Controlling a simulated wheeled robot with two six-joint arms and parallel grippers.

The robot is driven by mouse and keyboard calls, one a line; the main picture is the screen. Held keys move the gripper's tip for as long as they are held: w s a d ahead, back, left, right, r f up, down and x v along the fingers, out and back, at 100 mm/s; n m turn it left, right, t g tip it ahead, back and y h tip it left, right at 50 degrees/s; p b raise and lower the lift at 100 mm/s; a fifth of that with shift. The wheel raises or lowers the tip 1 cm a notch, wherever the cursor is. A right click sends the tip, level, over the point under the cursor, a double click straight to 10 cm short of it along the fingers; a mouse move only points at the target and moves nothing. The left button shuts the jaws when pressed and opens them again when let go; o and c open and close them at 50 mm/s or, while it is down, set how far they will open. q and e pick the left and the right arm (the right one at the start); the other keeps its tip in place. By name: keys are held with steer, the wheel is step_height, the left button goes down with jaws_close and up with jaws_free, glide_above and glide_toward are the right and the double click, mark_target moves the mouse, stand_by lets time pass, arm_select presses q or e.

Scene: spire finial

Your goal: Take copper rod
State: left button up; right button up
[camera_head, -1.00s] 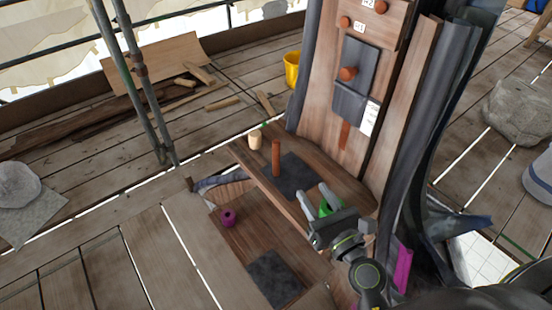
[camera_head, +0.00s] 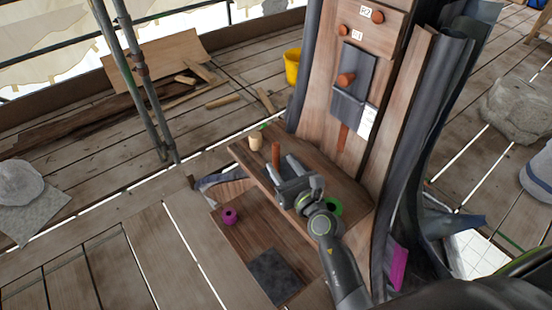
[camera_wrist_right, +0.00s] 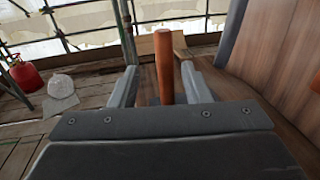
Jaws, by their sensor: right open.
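The copper rod (camera_head: 276,155) stands upright on the upper wooden shelf, a reddish-brown cylinder. In the right wrist view the rod (camera_wrist_right: 164,68) rises between the two fingers of my right gripper (camera_wrist_right: 160,84), with a visible gap on each side. In the head view my right gripper (camera_head: 281,166) is open, its fingers pointing at the rod from the near side. I cannot tell how far the rod's lower part lies between the fingers. My left gripper is not in view.
A pale wooden peg (camera_head: 255,141) stands just left of the rod. A green ring (camera_head: 334,207) lies behind my right wrist on the shelf. A purple ring (camera_head: 230,216) sits on the lower board. The tall wooden spire panel (camera_head: 318,85) rises to the right.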

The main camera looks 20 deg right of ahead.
mark_target(278, 156)
steer(key=shift+w+a+p, duration=0.15)
steer(key=shift+w+p, duration=0.15)
steer(key=shift+w, duration=2.4)
steer(key=shift+s, duration=0.1)
steer(key=shift+c, duration=0.2)
steer(key=shift+r, duration=0.1)
jaws_close()
